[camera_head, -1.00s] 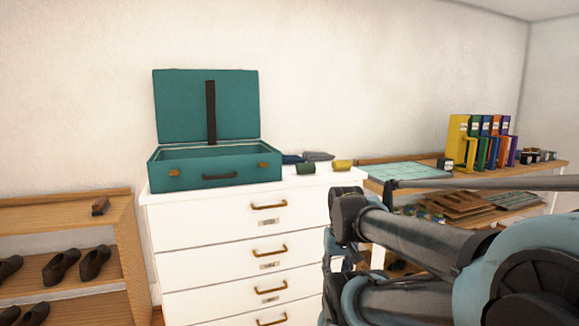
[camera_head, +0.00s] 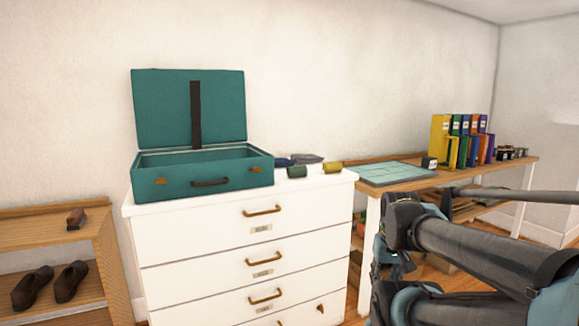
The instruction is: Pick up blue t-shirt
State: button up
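A small dark blue folded cloth (camera_head: 283,162), which looks like the blue t-shirt, lies on top of the white dresser (camera_head: 222,237), just right of the open teal suitcase (camera_head: 175,182). It is partly hidden behind the suitcase corner and a green roll. A grey folded cloth (camera_head: 307,158) lies beside it on the right. The blue cloth is apart from my arm.
A green roll (camera_head: 297,171) and a yellow roll (camera_head: 333,167) sit near the dresser's front right edge. A wooden desk (camera_head: 465,173) with colored binders stands to the right. A shoe rack (camera_head: 95,222) stands to the left. The dresser top's right front corner is clear.

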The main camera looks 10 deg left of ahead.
aim_at(280, 162)
jog(key=i, duration=1)
